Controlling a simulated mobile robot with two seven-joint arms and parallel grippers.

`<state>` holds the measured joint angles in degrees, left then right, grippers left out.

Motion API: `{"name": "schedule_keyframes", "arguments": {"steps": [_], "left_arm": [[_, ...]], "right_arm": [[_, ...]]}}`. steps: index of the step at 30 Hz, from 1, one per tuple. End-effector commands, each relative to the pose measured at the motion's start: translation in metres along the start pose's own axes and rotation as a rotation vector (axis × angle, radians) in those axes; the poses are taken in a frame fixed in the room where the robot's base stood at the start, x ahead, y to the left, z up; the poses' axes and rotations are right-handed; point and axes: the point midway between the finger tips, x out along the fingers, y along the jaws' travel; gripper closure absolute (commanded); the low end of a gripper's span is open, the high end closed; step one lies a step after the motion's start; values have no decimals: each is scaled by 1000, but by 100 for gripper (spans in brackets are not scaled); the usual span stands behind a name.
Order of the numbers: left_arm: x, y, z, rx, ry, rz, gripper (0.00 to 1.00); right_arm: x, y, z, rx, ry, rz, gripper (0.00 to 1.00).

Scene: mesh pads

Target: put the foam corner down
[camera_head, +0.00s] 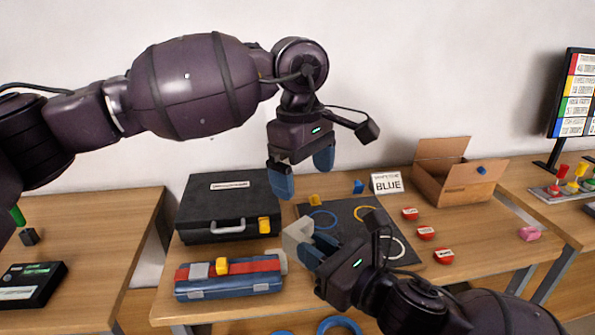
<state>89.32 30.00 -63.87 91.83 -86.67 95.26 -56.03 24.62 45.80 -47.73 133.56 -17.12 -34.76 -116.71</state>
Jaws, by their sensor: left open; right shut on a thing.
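The foam corner (294,236) is a whitish block held in the blue fingers of my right gripper (312,248), which comes in from the lower right. It is at the left edge of a dark mat (345,208) marked with a blue, a yellow and a white ring. I cannot tell whether the foam corner touches the mat or table. My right gripper hides part of the mat. My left gripper (302,176) is open and empty, above the mat's back left side, with its fingers pointing down.
A black case (195,218) and a blue-and-red toolbox (240,289) stand to the left. A sign reading BLUE (387,183) and an open cardboard box (450,190) stand at the back. Several red pucks (426,232) line the mat's right side. The table is clearer further right.

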Motion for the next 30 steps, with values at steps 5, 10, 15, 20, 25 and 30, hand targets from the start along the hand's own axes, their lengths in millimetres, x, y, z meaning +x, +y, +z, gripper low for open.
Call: {"name": "schedule_keyframes", "arguments": {"steps": [5,10,15,20,25,30], "left_arm": [[0,-9,-7,72,42,-57,6],[9,-9,-7,88,40,-57,6],[32,-11,-8,87,37,-57,6],[58,-12,-9,86,37,-57,6],[85,-14,-9,86,36,-57,6],[106,-14,-10,86,36,-55,6]], "right_arm": [[0,0,0,0,0,0,100],[0,0,0,0,0,0,100],[0,0,0,0,0,0,100],[0,0,0,0,0,0,100],[0,0,0,0,0,0,100],[0,0,0,0,0,0,100]]}}
